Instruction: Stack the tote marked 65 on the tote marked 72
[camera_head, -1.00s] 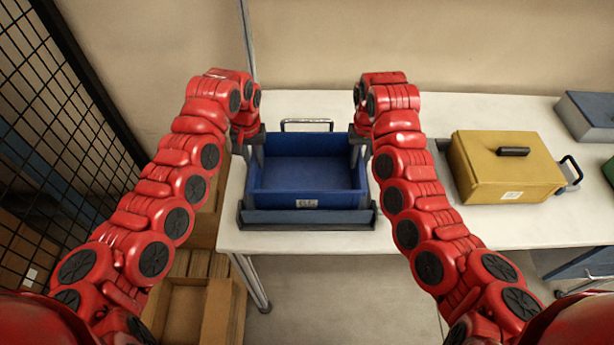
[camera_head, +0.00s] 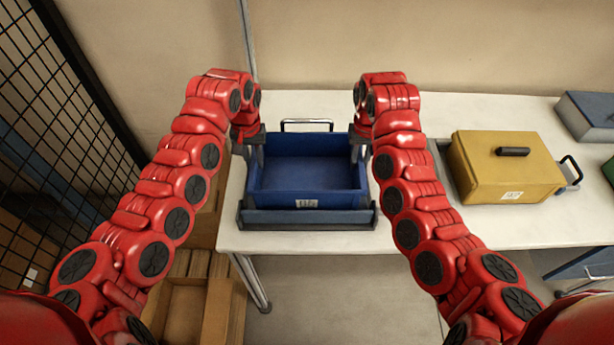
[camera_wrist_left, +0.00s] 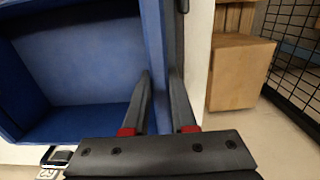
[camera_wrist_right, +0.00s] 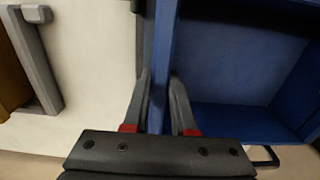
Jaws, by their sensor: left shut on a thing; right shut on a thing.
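The blue tote (camera_head: 308,174) is open-topped and looks empty, with a white label on its front wall whose number I cannot read. It sits at a blue-grey holder or base (camera_head: 305,216) on the white table. My left gripper (camera_head: 257,150) is shut on its left wall, and the wall shows between the fingers in the left wrist view (camera_wrist_left: 158,100). My right gripper (camera_head: 358,150) is shut on its right wall, also seen in the right wrist view (camera_wrist_right: 160,100). A yellow lidded tote (camera_head: 505,167) with an unreadable label stands to the right.
The white table (camera_head: 430,222) has bare room between the blue and yellow totes. A metal handle (camera_head: 306,122) stands behind the blue tote. A grey box (camera_head: 588,115) is at the far right. Cardboard boxes (camera_head: 185,308) stand below left, beside a black mesh fence (camera_head: 50,100).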

